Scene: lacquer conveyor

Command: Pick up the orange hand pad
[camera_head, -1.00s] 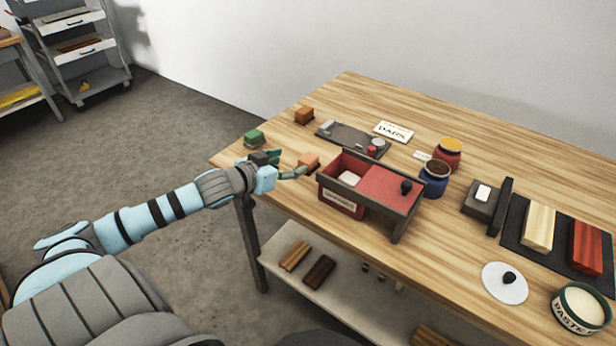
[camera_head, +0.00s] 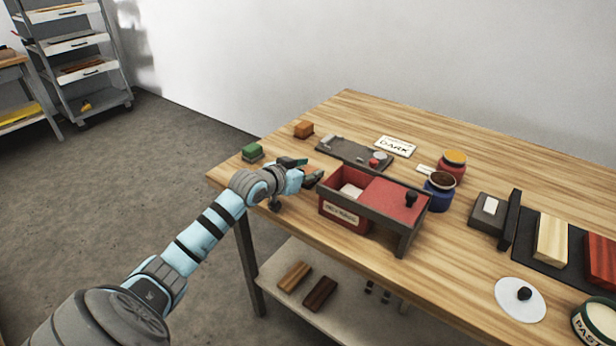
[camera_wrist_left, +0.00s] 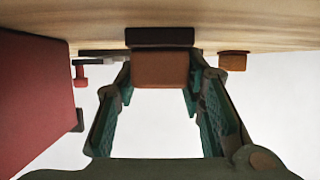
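The orange hand pad (camera_head: 308,169), a small block with a dark backing, is on the table's left part, beside the red box. In the head view my left gripper (camera_head: 304,177) covers most of it. In the left wrist view the pad (camera_wrist_left: 161,70) sits between the two fingers of my left gripper (camera_wrist_left: 160,98). The fingers are spread along its two sides; I see no clear grip on it. My right gripper is not in view.
A red box (camera_head: 337,213) with a dark rim stands close beside the gripper. A green pad (camera_head: 252,151) and another orange-brown pad (camera_head: 303,129) lie near the table's left edge. A dark tray (camera_head: 350,152) is behind. Jars (camera_head: 440,192) stand farther right.

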